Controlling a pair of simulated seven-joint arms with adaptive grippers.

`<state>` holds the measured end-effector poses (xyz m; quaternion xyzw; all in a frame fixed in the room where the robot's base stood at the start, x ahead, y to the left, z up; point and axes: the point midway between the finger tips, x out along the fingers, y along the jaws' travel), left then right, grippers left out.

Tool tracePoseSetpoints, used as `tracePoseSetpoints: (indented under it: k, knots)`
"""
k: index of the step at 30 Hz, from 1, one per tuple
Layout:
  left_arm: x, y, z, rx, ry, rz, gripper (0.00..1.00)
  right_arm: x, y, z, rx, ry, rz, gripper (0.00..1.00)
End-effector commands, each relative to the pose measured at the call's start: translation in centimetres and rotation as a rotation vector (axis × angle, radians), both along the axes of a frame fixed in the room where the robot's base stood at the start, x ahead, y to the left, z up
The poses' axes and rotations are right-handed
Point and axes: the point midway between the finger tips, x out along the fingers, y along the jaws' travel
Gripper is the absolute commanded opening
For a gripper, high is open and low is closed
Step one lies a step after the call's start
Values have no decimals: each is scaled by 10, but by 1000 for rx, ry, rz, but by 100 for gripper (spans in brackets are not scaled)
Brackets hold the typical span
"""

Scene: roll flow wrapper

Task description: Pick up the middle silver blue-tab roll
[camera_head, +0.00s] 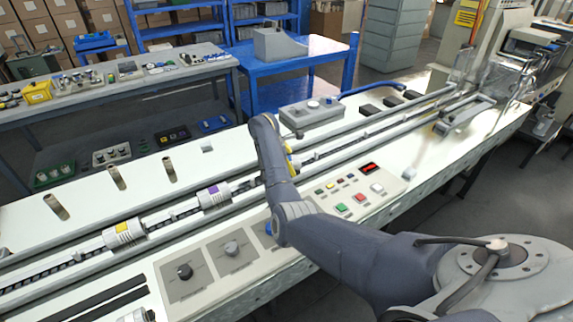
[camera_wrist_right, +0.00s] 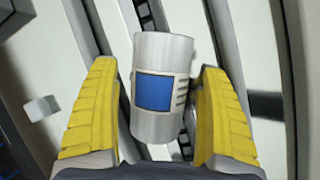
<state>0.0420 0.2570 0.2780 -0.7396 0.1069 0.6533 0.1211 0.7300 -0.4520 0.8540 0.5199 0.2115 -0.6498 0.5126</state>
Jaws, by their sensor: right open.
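The silver roll with a blue square tab (camera_wrist_right: 155,92) lies between the two yellow fingers of my right gripper (camera_wrist_right: 158,68) in the right wrist view. The fingers are open, one on each side of the roll, with a visible gap on both sides. In the head view my right arm reaches in from the right, and a bit of yellow finger (camera_head: 292,163) shows past its wrist. The arm hides the blue-tab roll there. A silver roll with a purple tab (camera_head: 213,196) and one with a yellow tab (camera_head: 124,233) lie on the conveyor to the left. My left gripper is out of view.
The conveyor (camera_head: 75,267) runs diagonally across the white machine table. A control panel with coloured buttons (camera_head: 343,208) and dial plates (camera_head: 232,249) lie in front of it. Several brown tubes (camera_head: 117,177) stand behind it. A grey box (camera_head: 310,112) sits behind the arm.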

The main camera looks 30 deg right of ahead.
Motion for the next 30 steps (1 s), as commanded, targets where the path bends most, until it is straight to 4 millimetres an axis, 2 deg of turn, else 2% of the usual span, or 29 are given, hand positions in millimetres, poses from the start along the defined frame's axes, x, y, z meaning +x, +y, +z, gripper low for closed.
tracePoseSetpoints:
  k: [3, 21, 30]
  knots:
    - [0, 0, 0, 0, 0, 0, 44, 0, 0, -1, 0, 0, 0, 80]
    - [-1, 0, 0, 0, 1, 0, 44, 0, 0, -1, 0, 1, 0, 11]
    - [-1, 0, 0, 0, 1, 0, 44, 0, 0, 2, 0, -1, -1, 8]
